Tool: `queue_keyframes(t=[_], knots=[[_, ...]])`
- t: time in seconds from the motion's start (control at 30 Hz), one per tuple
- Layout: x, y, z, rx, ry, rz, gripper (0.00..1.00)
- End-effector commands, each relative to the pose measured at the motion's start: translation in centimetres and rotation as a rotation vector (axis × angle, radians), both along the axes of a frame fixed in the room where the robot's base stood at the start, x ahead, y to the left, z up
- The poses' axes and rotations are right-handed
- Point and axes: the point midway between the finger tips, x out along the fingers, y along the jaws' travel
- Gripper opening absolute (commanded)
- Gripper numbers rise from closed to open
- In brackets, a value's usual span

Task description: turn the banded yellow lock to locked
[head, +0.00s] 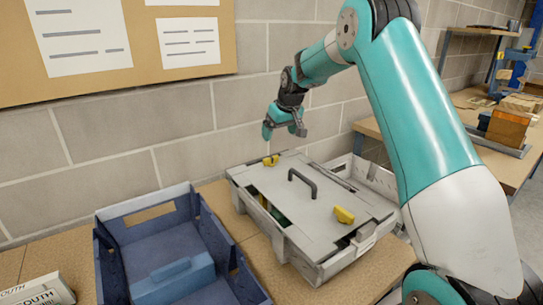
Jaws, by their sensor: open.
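A grey crate (288,242) with a flat light-grey lid (275,200) stands on the bench. The lid has a dark arched handle (303,183) in its middle. One yellow lock (271,160) sits at the lid's far edge, and another yellow lock (343,215) sits at its near right edge. Both are too small for me to tell which carries a band or how each is turned. My gripper (284,131) is open and empty, above and slightly right of the far lock, apart from it.
A blue open crate (112,262) with a blue block (175,280) inside stands left of the grey crate. A second pale crate (377,177) is behind on the right. White cartons (38,291) lie at lower left. The brick wall (190,130) is close behind.

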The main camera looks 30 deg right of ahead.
Motion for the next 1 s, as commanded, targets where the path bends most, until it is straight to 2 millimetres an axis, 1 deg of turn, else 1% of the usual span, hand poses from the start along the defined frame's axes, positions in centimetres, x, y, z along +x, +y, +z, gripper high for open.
queue_keyframes(t=[0.03, 0.1, 0.3, 0.4, 0.5, 0.7, 0.97, 1.0], knots=[[0.4, 0.1, -1.1, 0.001, 0.004, 0.002, 0.89], [1.1, 0.1, -2.6, 0.001, 0.004, 0.002, 0.89], [2.8, 0.1, -6.7, 0.0, 0.003, 0.001, 0.89], [3.5, 0.1, -8.4, 0.001, 0.002, 0.001, 0.89], [4.0, 0.2, -9.7, 0.001, 0.001, 0.001, 0.89], [4.6, 0.2, -11.1, 0.0, 0.0, 0.001, 0.89], [4.6, 0.2, -11.2, 0.0, -0.001, 0.001, 0.89], [4.6, 0.2, -11.2, 0.0, -0.001, 0.001, 0.85]])
